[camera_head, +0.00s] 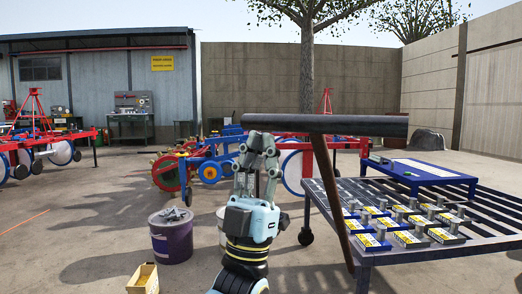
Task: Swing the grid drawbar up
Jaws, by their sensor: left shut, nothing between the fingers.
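The drawbar is a dark T-shape. Its thick horizontal crossbar (335,125) is high up, and its brown shaft (330,185) runs down, slightly tilted, to the near left corner of the slatted grid cart (430,254). My left gripper (260,142) points upward, shut and empty, at the left part of the crossbar. Its fingertips reach the bar's lower edge in the picture; whether they touch it I cannot tell. My right gripper is out of view.
A purple bucket (171,240) and a small yellow box (143,279) stand on the left. Red and blue machines are behind.

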